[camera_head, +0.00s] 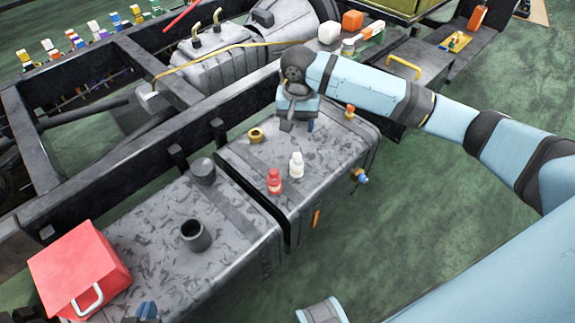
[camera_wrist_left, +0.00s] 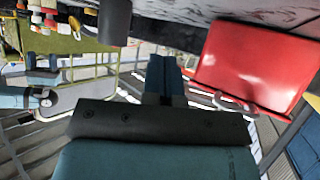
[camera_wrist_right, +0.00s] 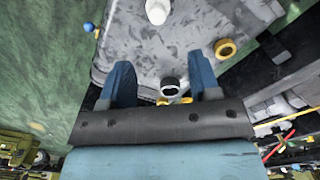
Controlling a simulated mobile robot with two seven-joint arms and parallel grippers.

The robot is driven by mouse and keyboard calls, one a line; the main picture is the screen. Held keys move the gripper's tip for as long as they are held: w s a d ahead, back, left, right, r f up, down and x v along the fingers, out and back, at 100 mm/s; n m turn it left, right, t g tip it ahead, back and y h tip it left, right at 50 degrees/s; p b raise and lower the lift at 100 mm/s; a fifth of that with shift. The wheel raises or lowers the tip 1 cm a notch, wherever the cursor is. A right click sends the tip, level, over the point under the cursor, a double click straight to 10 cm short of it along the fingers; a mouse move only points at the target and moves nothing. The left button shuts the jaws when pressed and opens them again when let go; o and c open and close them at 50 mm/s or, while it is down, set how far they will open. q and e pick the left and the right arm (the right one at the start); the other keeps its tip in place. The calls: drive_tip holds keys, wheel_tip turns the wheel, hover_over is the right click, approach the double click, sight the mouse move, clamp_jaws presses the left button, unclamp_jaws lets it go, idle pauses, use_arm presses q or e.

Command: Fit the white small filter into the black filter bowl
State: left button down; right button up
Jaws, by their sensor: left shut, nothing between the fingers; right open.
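A white filter-like piece (camera_head: 296,165) stands upright on the dark tank beside a red one (camera_head: 274,181). It also shows at the top of the right wrist view (camera_wrist_right: 157,10). A small black-rimmed round piece (camera_wrist_right: 170,85) with a dark opening lies between and beyond the fingertips of my right gripper (camera_wrist_right: 163,80). It may be the black filter bowl; I cannot be sure. My right gripper (camera_head: 298,122) is open above the tank, hiding that spot in the head view. My left gripper (camera_wrist_left: 165,75) is shut and empty; its blue tips (camera_head: 147,310) show at the head view's bottom left.
A red box (camera_head: 78,265) with a white handle sits on the nearer tank. A dark open cup or neck (camera_head: 195,236) and a dark cap (camera_head: 203,170) stand right of it. A brass ring (camera_head: 256,135) lies on the farther tank. A gap separates the tanks.

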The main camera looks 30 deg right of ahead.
sight(297, 155)
drive_tip(key=f+b, duration=0.1)
drive_tip(key=f, duration=0.3)
drive_tip(key=f+b, duration=0.1)
drive_tip(key=f, duration=0.3)
drive_tip(key=f+b, duration=0.2)
drive_tip(key=f, duration=0.3)
drive_tip(key=shift+s, duration=0.25)
drive_tip(key=shift+r, duration=0.1)
drive_tip(key=c, duration=1)
